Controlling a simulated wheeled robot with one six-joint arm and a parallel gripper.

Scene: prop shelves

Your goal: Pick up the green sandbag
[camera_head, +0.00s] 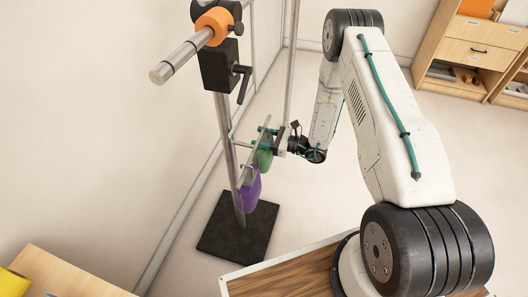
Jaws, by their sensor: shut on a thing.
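The green sandbag (263,156) hangs on a metal bar of the stand, just behind a purple sandbag (249,192). My gripper (270,142) is at the upper part of the green sandbag and is shut on it. The fingers are small in this view, and the exact grip line is partly hidden. I cannot tell whether the green sandbag still touches the bar.
A metal stand (226,130) with an orange collar (213,26) rises from a black square base (237,228). A wooden shelf unit (471,54) stands at the back right. Another wooden unit (75,276) is at the lower left. The floor between is clear.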

